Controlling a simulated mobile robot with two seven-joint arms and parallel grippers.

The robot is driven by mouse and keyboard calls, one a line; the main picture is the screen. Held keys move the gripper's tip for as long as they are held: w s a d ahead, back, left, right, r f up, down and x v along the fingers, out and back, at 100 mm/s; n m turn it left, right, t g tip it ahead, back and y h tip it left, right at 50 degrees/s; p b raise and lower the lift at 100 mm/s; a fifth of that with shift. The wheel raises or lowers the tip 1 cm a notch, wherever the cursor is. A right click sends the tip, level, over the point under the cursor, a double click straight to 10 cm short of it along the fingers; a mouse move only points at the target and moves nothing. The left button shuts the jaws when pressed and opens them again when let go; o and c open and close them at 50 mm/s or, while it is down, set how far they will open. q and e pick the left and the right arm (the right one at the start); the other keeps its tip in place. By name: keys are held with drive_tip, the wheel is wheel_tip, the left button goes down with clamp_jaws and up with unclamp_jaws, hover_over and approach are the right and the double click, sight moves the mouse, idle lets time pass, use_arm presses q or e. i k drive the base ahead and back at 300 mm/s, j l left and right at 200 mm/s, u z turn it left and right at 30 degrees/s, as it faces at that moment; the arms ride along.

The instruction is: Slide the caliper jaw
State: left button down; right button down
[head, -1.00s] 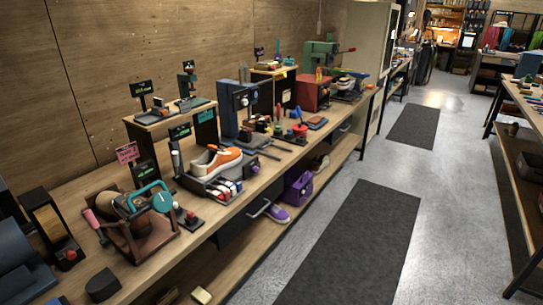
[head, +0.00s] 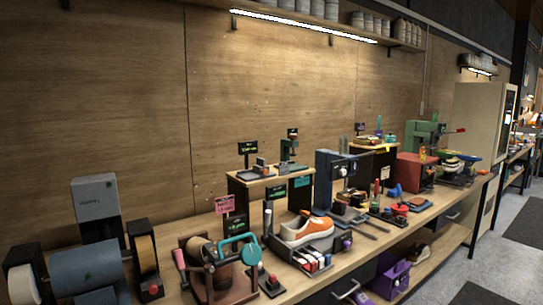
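I cannot pick out a caliper for certain in the head view. A small raised wooden stand (head: 272,178) on the workbench carries small grey and dark devices, too small to identify. Long dark flat tools (head: 358,226) lie on the bench to the right of an orange and white sneaker (head: 307,229), and their kind is unclear. Neither my left nor my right gripper is in view.
A long wooden workbench (head: 345,258) runs along the wall. It holds a belt grinder (head: 85,270), a clamp device with a teal handle (head: 238,250), a blue press (head: 338,180) and a green press (head: 425,134). Dark floor mats (head: 485,293) lie at right.

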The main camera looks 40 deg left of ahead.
sight(258, 170)
drive_tip(key=u, duration=1.35)
drive_tip(key=i+l+u, duration=0.25)
drive_tip(key=i, duration=0.15)
